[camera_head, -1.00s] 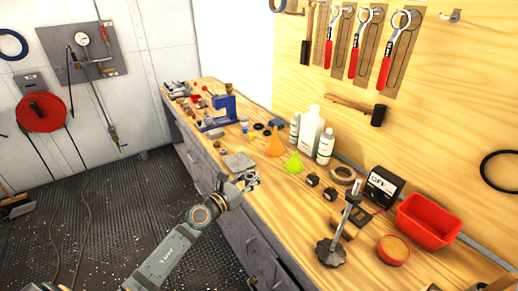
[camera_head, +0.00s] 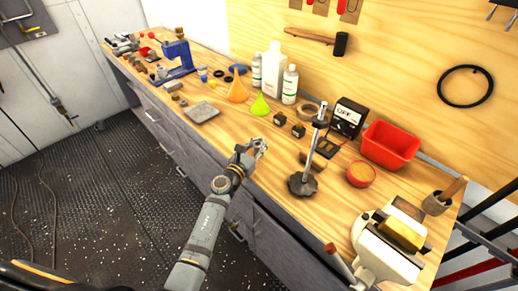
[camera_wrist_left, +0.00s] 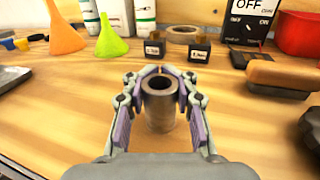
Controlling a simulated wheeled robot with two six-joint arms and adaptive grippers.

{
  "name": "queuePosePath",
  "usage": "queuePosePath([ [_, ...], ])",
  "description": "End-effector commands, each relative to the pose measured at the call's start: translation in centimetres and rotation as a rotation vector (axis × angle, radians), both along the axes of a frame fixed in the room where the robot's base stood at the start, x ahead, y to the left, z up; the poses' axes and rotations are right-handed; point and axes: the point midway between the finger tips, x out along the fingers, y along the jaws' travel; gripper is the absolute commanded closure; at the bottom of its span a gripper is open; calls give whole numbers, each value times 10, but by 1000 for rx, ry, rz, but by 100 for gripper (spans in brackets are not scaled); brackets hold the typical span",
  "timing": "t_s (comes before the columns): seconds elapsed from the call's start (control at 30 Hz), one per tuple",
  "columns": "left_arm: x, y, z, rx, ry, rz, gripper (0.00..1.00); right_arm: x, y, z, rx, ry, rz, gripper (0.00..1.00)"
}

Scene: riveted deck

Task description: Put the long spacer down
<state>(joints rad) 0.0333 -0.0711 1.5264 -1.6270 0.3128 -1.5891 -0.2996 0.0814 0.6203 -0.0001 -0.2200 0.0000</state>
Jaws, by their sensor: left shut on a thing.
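The long spacer (camera_wrist_left: 158,103) is a grey metal tube with a round hole in its top. In the left wrist view it stands upright between the fingers of my left gripper (camera_wrist_left: 161,84), which is shut on it. In the head view my left gripper (camera_head: 255,150) is over the front part of the wooden bench (camera_head: 225,138), and the spacer is too small there to make out clearly. I cannot tell whether its lower end touches the bench top. My right gripper is not in view.
Behind the gripper are a green funnel (camera_head: 260,106) and two small black boxes (camera_head: 280,119). A stand with a dark base (camera_head: 302,184) is to the right, before a red bin (camera_head: 390,145). A grey plate (camera_head: 202,112) lies to the left. Bare wood surrounds the gripper.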

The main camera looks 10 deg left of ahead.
Motion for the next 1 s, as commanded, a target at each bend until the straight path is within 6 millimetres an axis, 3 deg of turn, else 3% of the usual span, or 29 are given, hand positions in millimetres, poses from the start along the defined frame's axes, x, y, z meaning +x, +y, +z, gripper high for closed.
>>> queuePosePath([
  [0.03, 1, 0, -7, -2, -2, 0, 100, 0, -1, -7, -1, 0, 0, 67],
  [0.43, 0, 0, -12, -1, -2, 0, 100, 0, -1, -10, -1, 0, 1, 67],
  [0.47, 0, 1, -11, 0, -1, 0, 75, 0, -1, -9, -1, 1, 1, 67],
  [0.67, 0, 0, -11, 0, 0, 0, 48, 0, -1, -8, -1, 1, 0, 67],
  [1.0, 0, 0, -6, 0, 0, 0, 48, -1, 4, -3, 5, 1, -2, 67],
])
